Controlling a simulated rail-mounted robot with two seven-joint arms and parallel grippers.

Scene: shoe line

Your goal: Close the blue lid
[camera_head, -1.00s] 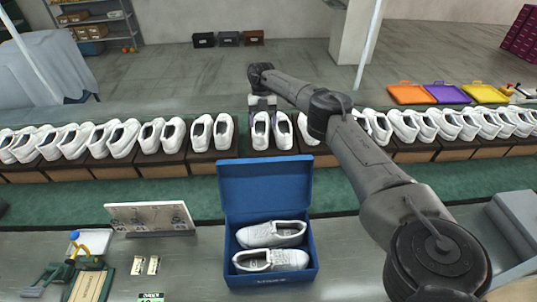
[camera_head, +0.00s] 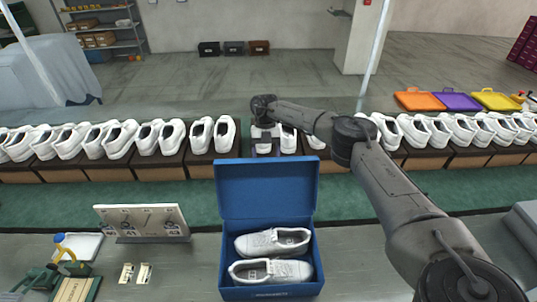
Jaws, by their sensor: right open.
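A blue shoe box (camera_head: 271,291) stands on the grey worktable at the front centre. Its blue lid (camera_head: 267,190) stands upright at the back of the box, open. Two white shoes (camera_head: 272,242) lie inside the box. My right arm reaches in from the right, over the table and the conveyor. My right gripper (camera_head: 264,148) is open beyond the lid, in front of the white shoes on the conveyor, and touches neither lid nor box. Its fingers show small and partly blend with the shoes behind. My left gripper is out of view.
A row of white shoes on brown boxes (camera_head: 105,171) runs along the green conveyor (camera_head: 110,203) behind the table. A white board (camera_head: 143,222) stands left of the box. Tools lie at the front left. Free tabletop lies right of the box.

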